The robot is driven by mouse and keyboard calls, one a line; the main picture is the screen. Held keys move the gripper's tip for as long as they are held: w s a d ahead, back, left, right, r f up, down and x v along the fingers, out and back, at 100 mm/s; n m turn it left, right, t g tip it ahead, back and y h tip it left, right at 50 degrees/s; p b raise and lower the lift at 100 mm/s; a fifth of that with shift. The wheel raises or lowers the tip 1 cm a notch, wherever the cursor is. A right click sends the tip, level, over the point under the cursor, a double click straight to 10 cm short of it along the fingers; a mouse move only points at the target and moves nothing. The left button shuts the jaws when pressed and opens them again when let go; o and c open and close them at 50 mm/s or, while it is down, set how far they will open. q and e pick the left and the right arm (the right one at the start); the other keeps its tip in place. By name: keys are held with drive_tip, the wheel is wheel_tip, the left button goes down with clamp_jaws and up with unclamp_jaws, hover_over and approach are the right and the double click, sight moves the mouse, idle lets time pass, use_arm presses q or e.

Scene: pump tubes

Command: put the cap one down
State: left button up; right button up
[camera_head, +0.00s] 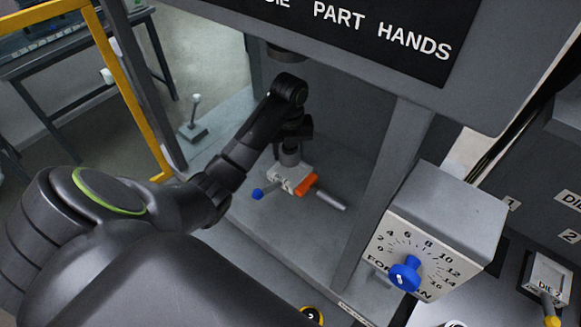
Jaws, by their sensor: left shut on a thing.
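My left gripper (290,172) is at the end of my black left arm, inside the press bay and low over the grey bed. It points down at a light grey block with an orange part (306,184), a blue knob-like end (258,193) on its left and a grey cylinder (329,200) on its right. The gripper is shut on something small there. I take it to be the cap one, but its outline is hidden by the wrist and fingers. I cannot tell whether it touches the bed. My right gripper is not in view.
A grey control box with a numbered dial and blue knob (405,274) stands right of the bay. A grey post (385,190) borders the bay's right side. A yellow frame (130,95) stands at left. The bed (275,232) is bare in front of the gripper.

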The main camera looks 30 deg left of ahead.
sight(290, 171)
use_arm(q)
drive_tip(key=shift+f, duration=0.35)
wheel_tip(290, 171, down, 4)
drive_tip(key=shift+s+r+p, duration=0.1)
drive_tip(key=shift+s+p, duration=0.05)
drive_tip(key=shift+p, duration=0.3)
drive_tip(key=shift+w+f, duration=0.2)
drive_tip(key=shift+c, duration=0.5)
drive_tip(key=shift+f, duration=0.15)
drive_tip(key=shift+s, duration=0.1)
drive_tip(key=shift+f, duration=0.2)
